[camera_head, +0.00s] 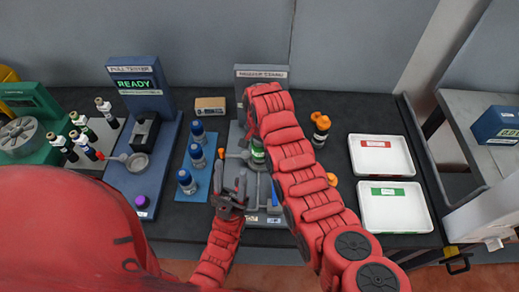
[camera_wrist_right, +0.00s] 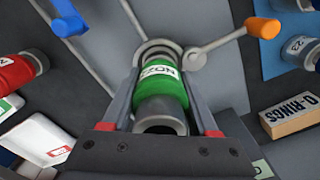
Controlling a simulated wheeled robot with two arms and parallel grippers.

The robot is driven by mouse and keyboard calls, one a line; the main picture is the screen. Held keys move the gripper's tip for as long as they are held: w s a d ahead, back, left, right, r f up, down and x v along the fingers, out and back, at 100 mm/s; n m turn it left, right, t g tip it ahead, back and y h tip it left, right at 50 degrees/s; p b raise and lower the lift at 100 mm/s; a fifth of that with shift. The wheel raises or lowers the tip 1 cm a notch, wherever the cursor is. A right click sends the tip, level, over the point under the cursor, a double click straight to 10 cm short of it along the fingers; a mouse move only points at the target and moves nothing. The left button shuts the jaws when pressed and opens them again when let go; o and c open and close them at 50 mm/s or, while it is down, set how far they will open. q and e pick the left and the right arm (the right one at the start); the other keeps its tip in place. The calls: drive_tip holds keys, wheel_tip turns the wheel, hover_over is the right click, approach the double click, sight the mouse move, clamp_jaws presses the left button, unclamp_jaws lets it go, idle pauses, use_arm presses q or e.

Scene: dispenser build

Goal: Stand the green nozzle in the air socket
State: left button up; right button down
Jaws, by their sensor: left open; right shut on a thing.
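The green nozzle (camera_wrist_right: 162,85), with a white label band and grey ends, sits between the fingers of my right gripper (camera_wrist_right: 162,100), which is shut on it. In the head view the green nozzle (camera_head: 257,152) shows partly behind my right arm. A grey ring-shaped socket (camera_wrist_right: 158,47) is just beyond the nozzle's far end in the right wrist view; I cannot tell whether the nozzle is inside it or above it. My left gripper (camera_head: 232,188) is open and empty, low and left of the nozzle, in front of the grey station.
A lever with an orange handle (camera_wrist_right: 262,27) reaches out beside the socket. Several blue bottles (camera_head: 197,158) stand on a blue mat left of the station. Orange-topped bottles (camera_head: 320,127) stand right of my right arm. Two white trays (camera_head: 395,208) lie farther right. A pull tester (camera_head: 143,135) stands left.

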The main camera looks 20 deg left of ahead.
drive_tip(key=shift+c, duration=2.2)
unclamp_jaws()
drive_tip(key=shift+r+p, duration=0.3)
drive_tip(key=shift+r, duration=2.15)
wheel_tip(320, 180, up, 3)
drive_tip(key=shift+f+p, duration=0.2)
drive_tip(key=shift+p, duration=0.55)
wheel_tip(320, 180, up, 4)
drive_tip(key=p, duration=0.3)
drive_tip(key=shift+f, duration=0.25)
drive_tip(key=shift+s, duration=0.1)
drive_tip(key=shift+f, duration=0.1)
